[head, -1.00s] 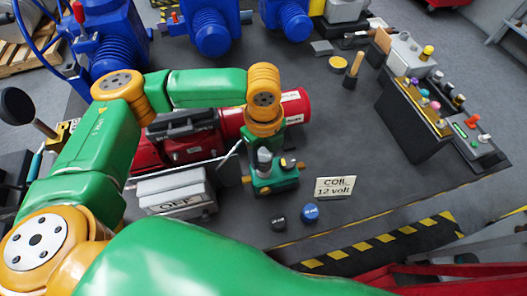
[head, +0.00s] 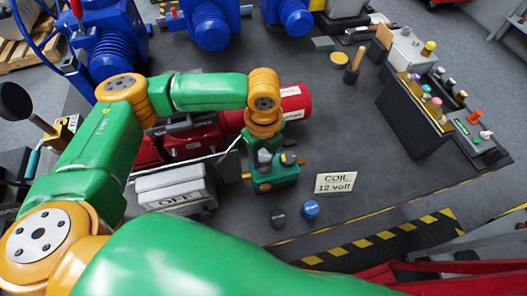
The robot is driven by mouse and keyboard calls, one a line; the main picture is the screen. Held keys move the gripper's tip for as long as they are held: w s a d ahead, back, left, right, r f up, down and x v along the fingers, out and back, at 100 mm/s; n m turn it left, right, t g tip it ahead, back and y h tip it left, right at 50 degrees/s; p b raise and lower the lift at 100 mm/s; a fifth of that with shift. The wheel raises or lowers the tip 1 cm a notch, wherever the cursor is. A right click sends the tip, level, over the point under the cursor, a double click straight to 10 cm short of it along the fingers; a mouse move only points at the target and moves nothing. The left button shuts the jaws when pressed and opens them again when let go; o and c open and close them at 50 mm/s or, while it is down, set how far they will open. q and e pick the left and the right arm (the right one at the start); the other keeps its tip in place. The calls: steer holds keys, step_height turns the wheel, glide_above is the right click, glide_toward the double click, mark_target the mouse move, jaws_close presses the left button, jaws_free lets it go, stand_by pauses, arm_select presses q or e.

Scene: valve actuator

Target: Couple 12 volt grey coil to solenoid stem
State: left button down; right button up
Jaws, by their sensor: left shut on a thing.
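My left gripper (head: 265,150) points down over a small teal-green valve body (head: 276,181) with brass-coloured ports. It is shut on a light grey cylindrical piece (head: 265,157), apparently the grey coil, at the top of the valve. The solenoid stem is hidden by the gripper and this piece; I cannot tell whether the piece is around the stem or just above it. A sign (head: 335,183) reading "COIL 12 volt" stands right of the valve. My right gripper is not in view.
A dark grey round piece (head: 278,217) and a blue one (head: 310,209) sit in front of the valve. A grey box marked OFF (head: 175,188) is to the left, a red cylinder (head: 291,102) behind, a control box (head: 425,117) at right. The table between is mostly clear.

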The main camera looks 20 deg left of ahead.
mark_target(263, 155)
arm_select(q)
steer(key=shift+f, duration=0.6)
steer(key=shift+c, duration=1)
jaws_free()
step_height(263, 155, up, 7)
steer(key=shift+f+b, duration=0.2)
steer(key=shift+b, duration=0.6)
steer(key=shift+r, duration=0.3)
